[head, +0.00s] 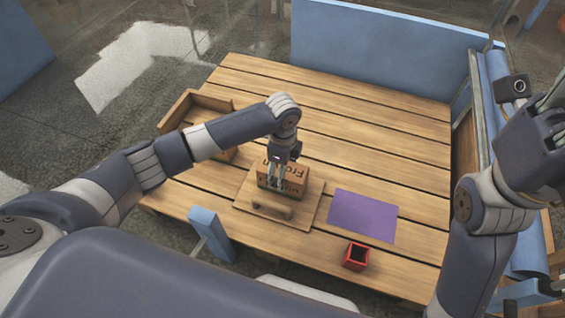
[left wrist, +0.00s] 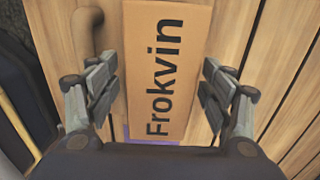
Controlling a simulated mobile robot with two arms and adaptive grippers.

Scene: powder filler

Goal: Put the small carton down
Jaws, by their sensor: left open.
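The small brown carton (head: 296,180), marked "Frokvin", rests on a wooden board with a handle (head: 246,203) on the table. In the left wrist view the carton (left wrist: 168,65) lies between my fingers, its lettering running lengthwise. My left gripper (head: 277,182) reaches down over the carton from above. In the left wrist view my left gripper (left wrist: 158,92) is open, one finger to each side of the carton's top, with a gap to its right edge. My right arm is raised at the right of the head view, and its gripper is cut off by the picture's edge.
A purple mat (head: 362,215) lies flat right of the board. A small red open box (head: 356,257) stands near the table's front edge. A wooden crate (head: 188,107) sits at the table's left, partly behind my left arm. The slatted table (head: 380,145) is bare behind the mat.

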